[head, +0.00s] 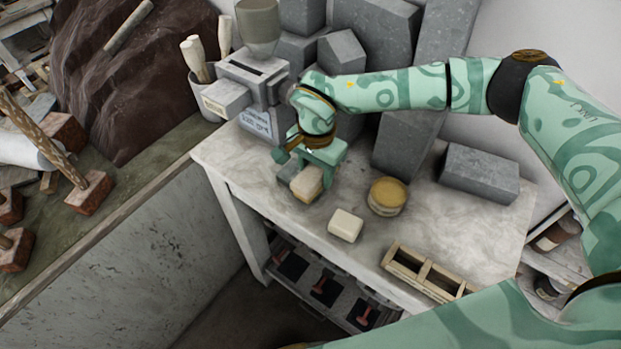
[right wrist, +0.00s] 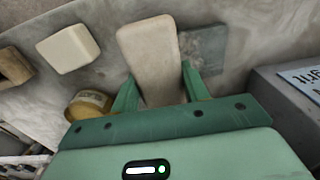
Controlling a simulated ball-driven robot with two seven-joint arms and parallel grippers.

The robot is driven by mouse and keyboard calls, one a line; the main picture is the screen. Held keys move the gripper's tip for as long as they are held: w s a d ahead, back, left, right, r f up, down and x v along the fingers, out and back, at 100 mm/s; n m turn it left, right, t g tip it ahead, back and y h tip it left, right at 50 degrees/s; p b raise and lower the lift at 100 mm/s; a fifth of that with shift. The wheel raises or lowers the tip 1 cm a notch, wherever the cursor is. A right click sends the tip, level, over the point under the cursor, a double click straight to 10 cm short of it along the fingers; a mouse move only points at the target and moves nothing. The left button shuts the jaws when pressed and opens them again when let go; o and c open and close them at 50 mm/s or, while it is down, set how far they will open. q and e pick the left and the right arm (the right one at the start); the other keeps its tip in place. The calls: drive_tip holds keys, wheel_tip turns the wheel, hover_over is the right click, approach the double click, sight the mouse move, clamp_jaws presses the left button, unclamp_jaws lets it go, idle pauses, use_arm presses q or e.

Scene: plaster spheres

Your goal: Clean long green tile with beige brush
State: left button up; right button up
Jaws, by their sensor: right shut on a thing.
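The beige brush (head: 307,184) is a pale, rounded long block held between the fingers of my right gripper (head: 309,176), low over the white table. In the right wrist view, the brush (right wrist: 148,52) stands out lengthwise from between the two green fingers of the gripper (right wrist: 160,80). A grey-green tile (head: 289,171) lies right beside the brush, partly covered by the gripper. It also shows in the right wrist view (right wrist: 204,48), partly behind the brush and a finger. I cannot tell whether brush and tile touch. My left gripper is out of view.
A cream block (head: 345,225), a round yellowish tin (head: 387,196) and a wooden compartment tray (head: 403,257) stand on the white table (head: 335,262). A grey machine (head: 252,85) and large grey blocks (head: 480,174) crowd the back and right. The front left of the table is clear.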

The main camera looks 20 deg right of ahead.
sight(304, 183)
drive_tip(key=shift+s+a+r+p, duration=0.1)
drive_tip(key=shift+s+a+p, duration=0.2)
drive_tip(key=shift+s+a, duration=0.7)
drive_tip(key=shift+a, duration=0.2)
drive_tip(key=shift+s+a, duration=0.35)
drive_tip(key=shift+a, duration=0.2)
drive_tip(key=shift+d, duration=0.1)
drive_tip(key=shift+w+d, duration=1.4)
drive_tip(key=shift+d, duration=0.3)
drive_tip(key=shift+s+a, duration=0.65)
drive_tip(key=shift+a, duration=0.15)
drive_tip(key=shift+s+a+p, duration=0.4)
drive_tip(key=shift+s+a, duration=0.35)
drive_tip(key=shift+a, duration=0.25)
drive_tip(key=shift+d, duration=0.1)
